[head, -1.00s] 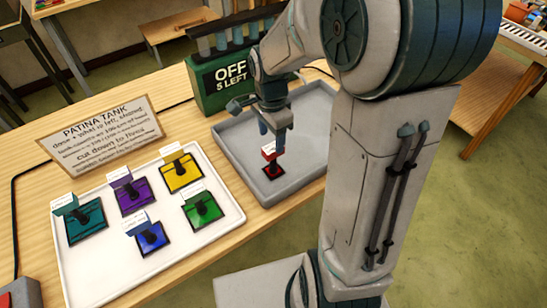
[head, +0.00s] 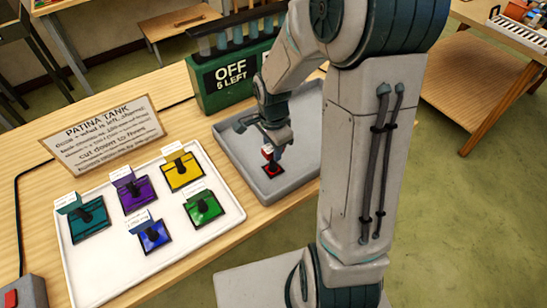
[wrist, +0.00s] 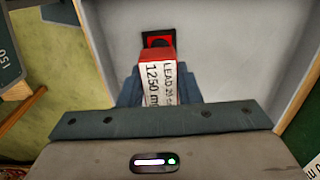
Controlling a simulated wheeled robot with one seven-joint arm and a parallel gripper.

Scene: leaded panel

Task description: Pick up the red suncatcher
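The red suncatcher (head: 271,170) is a small dark-framed red square with an upright stem and a red-and-white tag. It is in the grey tray (head: 303,140). In the wrist view the suncatcher (wrist: 158,40) lies beyond a tag reading "LEAD" and "1250 m…". My gripper (head: 274,152) is low over the tray, at the stem and tag. In the wrist view the blue fingers of my gripper (wrist: 158,88) show on both sides of the tag, which covers the gap between them. I cannot tell whether they press on the suncatcher.
A white tray (head: 80,270) at left holds several coloured suncatchers: teal, purple, yellow, blue and green. A "PATINA TANK" sign (head: 100,138) stands behind it. A green box (head: 240,82) marked "OFF" stands behind the grey tray. A red-buttoned grey box (head: 28,292) is at lower left.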

